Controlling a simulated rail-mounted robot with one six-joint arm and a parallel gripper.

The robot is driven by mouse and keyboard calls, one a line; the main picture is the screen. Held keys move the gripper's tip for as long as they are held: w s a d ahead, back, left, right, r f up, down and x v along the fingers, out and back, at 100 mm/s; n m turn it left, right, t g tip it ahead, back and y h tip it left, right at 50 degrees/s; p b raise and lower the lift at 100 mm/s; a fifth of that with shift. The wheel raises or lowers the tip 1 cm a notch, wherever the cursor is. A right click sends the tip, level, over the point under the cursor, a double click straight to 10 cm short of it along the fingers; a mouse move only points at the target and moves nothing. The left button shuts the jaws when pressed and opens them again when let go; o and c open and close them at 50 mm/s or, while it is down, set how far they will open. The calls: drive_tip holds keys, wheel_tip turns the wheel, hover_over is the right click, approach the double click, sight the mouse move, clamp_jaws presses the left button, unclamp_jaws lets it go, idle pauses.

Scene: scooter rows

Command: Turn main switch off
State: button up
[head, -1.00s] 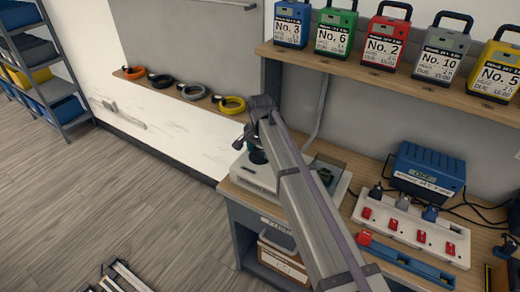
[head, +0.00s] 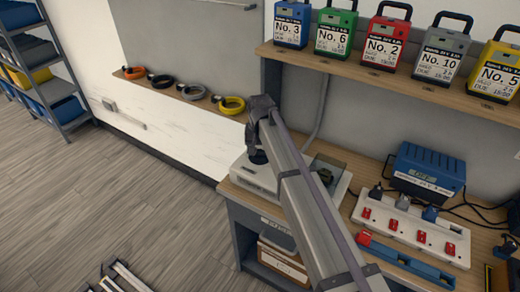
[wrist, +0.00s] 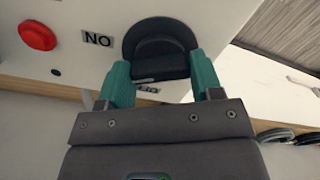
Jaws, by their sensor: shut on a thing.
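The main switch is a black rotary knob (wrist: 160,45) on a white panel (wrist: 70,58) in the wrist view. My gripper (wrist: 160,68) has its two teal fingers on either side of the knob and is shut on it. A label (wrist: 97,40) beside the knob reads NO, which looks like ON upside down. Another label below the knob is mostly covered by my gripper. In the head view the white switch box (head: 243,178) stands at the bench's left end; my arm hides much of it and the knob.
A red button (wrist: 37,35) is on the same panel. In the head view a shelf (head: 345,68) with several numbered battery packs is above the bench. A white power strip (head: 405,228) and blue charger (head: 430,172) are to the right. The floor (head: 110,210) at left is mostly clear.

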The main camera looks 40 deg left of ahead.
sight(260, 150)
drive_tip(key=n, duration=1.2)
drive_tip(key=shift+n, duration=0.3)
idle(0.3)
drive_tip(key=o, duration=0.9)
drive_tip(key=shift+r, duration=0.1)
wheel_tip(260, 150, up, 11)
drive_tip(key=p, duration=1.1)
